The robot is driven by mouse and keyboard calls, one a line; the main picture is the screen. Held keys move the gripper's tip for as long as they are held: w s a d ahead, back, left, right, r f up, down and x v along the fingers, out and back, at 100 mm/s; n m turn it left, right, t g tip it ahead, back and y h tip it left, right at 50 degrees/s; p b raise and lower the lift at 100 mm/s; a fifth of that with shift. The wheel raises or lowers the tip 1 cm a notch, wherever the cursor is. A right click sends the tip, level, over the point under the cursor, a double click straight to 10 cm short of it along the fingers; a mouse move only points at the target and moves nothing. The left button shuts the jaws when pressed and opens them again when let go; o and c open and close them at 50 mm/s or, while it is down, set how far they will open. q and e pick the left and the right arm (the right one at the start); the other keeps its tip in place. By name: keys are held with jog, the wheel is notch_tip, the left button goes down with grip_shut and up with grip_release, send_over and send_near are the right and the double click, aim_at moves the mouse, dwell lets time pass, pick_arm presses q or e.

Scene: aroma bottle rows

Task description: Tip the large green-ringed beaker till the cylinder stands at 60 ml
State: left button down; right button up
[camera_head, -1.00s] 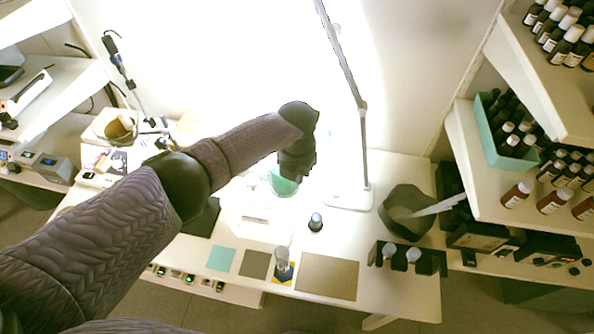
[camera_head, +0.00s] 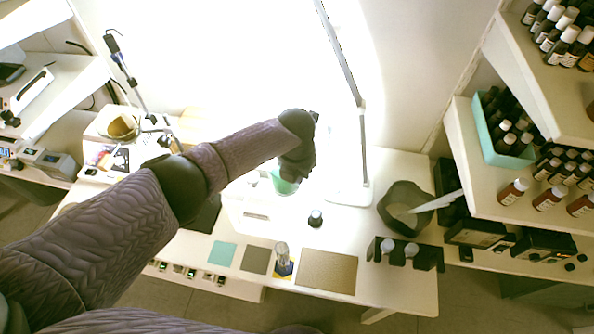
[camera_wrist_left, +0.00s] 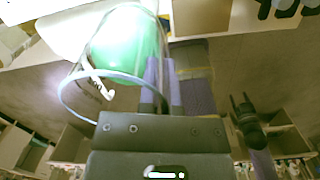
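The large beaker (camera_head: 284,184) with green in it is at my left gripper (camera_head: 298,172), above the back middle of the table. In the left wrist view the clear beaker (camera_wrist_left: 128,42) is tilted, its rim ring towards the camera. The fingers of my left gripper (camera_wrist_left: 161,86) are close together against its side and appear shut on it. The clear cylinder (camera_head: 282,255) stands upright at the table's front on a blue and yellow patch; its level is too small to read. My right gripper (camera_wrist_left: 242,103) shows in the left wrist view, its fingers apart and empty.
A dark-capped bottle (camera_head: 315,218) stands behind the cylinder. A tan mat (camera_head: 327,271) lies right of it, with teal (camera_head: 222,253) and grey (camera_head: 255,259) squares to its left. A dark bowl (camera_head: 405,209), a black bottle rack (camera_head: 428,258) and a lamp stand (camera_head: 363,150) are at right.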

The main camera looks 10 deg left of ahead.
pick_arm(q)
jog(key=shift+s+f+t+p, duration=0.45)
jog(key=shift+t+p, duration=0.35)
jog(key=shift+p, duration=0.6)
dwell(0.4)
jog(key=shift+s+d+f+t+p, duration=0.1)
jog(key=shift+s+f+t+p, duration=0.15)
jog(key=shift+s+t+p, duration=0.35)
dwell(0.4)
jog(key=shift+s+r+t+p, duration=0.25)
jog(key=shift+s+t+p, duration=0.3)
jog(key=shift+t+p, duration=0.4)
jog(key=shift+s+f+t+b, duration=0.6)
jog(key=shift+s+t+b, duration=0.05)
jog(key=shift+t+b, duration=0.3)
dwell(0.5)
jog(key=shift+s+f+t+b, duration=0.2)
jog(key=shift+f+t+b, duration=0.45)
jog(key=shift+b, duration=0.9)
dwell(0.5)
jog(key=shift+r+t+y+b, duration=0.3)
jog(key=shift+t+b, duration=0.15)
jog(key=shift+b, duration=0.1)
